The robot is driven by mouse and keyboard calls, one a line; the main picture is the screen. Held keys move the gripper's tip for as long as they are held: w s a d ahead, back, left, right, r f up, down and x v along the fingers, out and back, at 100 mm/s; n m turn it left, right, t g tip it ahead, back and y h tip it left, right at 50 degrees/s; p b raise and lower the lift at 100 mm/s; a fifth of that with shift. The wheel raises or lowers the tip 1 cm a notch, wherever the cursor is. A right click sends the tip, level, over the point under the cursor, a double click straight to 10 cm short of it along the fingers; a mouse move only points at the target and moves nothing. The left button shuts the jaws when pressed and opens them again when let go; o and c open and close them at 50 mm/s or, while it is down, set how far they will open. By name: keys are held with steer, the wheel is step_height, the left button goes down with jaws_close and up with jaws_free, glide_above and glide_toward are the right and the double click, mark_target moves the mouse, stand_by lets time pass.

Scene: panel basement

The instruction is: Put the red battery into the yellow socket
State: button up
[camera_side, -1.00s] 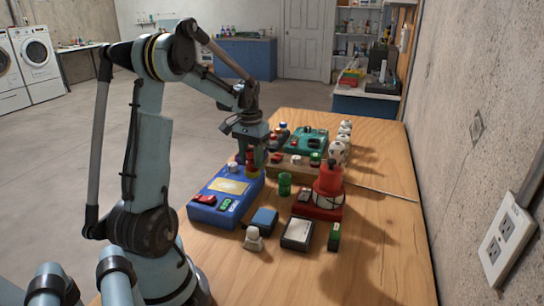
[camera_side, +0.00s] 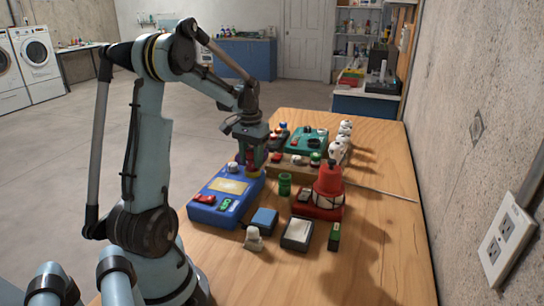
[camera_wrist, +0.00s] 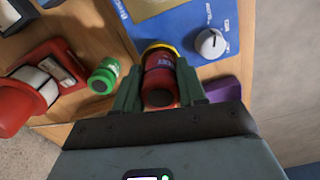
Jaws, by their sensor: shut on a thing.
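My gripper (camera_side: 252,158) is over the far right corner of the blue panel box (camera_side: 213,212). In the wrist view its jaws (camera_wrist: 158,88) are shut on the red battery (camera_wrist: 160,78), one finger on each side. The yellow socket (camera_wrist: 158,46) shows as a ring around the far end of the battery. The battery's end looks at or in the ring; how deep it sits I cannot tell. In the side view the gripper mostly hides battery and socket.
A white knob (camera_wrist: 210,43) is beside the socket. A green cylinder (camera_side: 284,184) stands to the right of the box, near a red lamp unit (camera_side: 327,187). A purple piece (camera_wrist: 222,91) lies near the right finger. Other panels are behind; the table's right side is mostly clear.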

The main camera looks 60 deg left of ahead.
mark_target(251, 150)
steer(key=shift+f, duration=0.65)
steer(key=o, duration=0.8)
steer(key=shift+o, duration=0.2)
steer(key=shift+r, duration=0.1)
steer(key=shift+r, duration=5.45)
steer(key=w+d+m+t+y, duration=0.1)
steer(key=w+d+m+t, duration=0.2)
steer(key=d, duration=1.2)
steer(key=s+d+f+m+t, duration=0.2)
steer(key=d, duration=0.5)
steer(key=s+d+f+m+t+h, duration=0.1)
steer(key=d+f+t, duration=0.1)
steer(key=d, duration=0.6)
steer(key=shift+s+d+m, duration=0.25)
steer(key=shift+s+m, duration=0.1)
steer(key=shift+m, duration=0.05)
